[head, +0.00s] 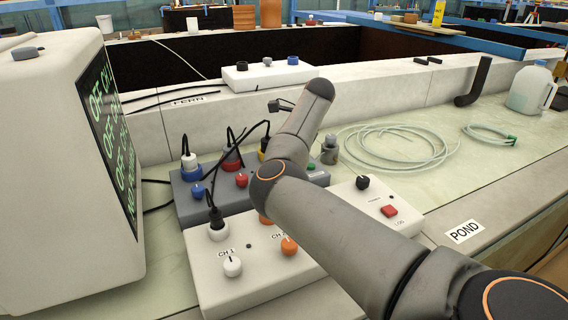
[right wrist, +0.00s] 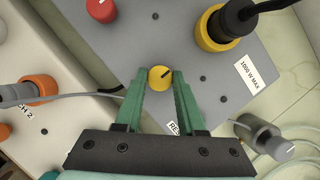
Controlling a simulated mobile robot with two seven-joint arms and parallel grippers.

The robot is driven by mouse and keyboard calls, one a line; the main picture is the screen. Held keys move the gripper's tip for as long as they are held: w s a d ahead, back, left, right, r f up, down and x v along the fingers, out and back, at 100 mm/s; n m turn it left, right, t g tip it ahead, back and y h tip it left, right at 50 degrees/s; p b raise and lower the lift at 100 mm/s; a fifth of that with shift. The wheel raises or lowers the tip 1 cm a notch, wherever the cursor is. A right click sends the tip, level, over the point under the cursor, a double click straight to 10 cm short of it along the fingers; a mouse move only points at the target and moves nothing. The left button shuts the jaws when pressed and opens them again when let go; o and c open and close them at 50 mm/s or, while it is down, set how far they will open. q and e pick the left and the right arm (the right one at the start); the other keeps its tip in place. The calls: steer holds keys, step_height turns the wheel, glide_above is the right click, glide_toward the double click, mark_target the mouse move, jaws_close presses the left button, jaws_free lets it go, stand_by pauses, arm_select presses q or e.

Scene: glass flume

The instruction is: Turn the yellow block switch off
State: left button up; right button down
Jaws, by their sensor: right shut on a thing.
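The yellow switch knob (right wrist: 160,78) sits on the grey power block (right wrist: 190,45), with a dark pointer line slanting to the upper right in the right wrist view. The fingers of my right gripper (right wrist: 158,88) stand on both sides of it, shut on it. A yellow socket (right wrist: 224,30) with a black plug is just beyond it. In the head view the grey block (head: 183,208) is partly covered by my right arm, which hides the yellow knob and the gripper. Blue (head: 197,190) and red (head: 241,180) knobs show there. My left gripper is out of view.
A white control box (head: 240,285) with white and orange knobs stands in front of the grey block. A screen unit (head: 60,180) at left shows lines reading OFF. Black cables rise from the plugs.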

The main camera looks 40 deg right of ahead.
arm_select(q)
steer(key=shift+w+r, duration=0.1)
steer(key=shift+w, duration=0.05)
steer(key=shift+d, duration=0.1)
arm_select(e)
steer(key=c, duration=0.5)
jaws_free()
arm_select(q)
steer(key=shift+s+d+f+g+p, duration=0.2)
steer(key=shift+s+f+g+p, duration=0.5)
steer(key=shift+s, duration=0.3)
arm_select(e)
steer(key=v, duration=1.2)
steer(key=shift+s+r, duration=0.2)
steer(key=shift+r, duration=0.05)
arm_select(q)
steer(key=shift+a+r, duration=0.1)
arm_select(e)
steer(key=shift+d+r, duration=0.1)
steer(key=shift+d, duration=0.05)
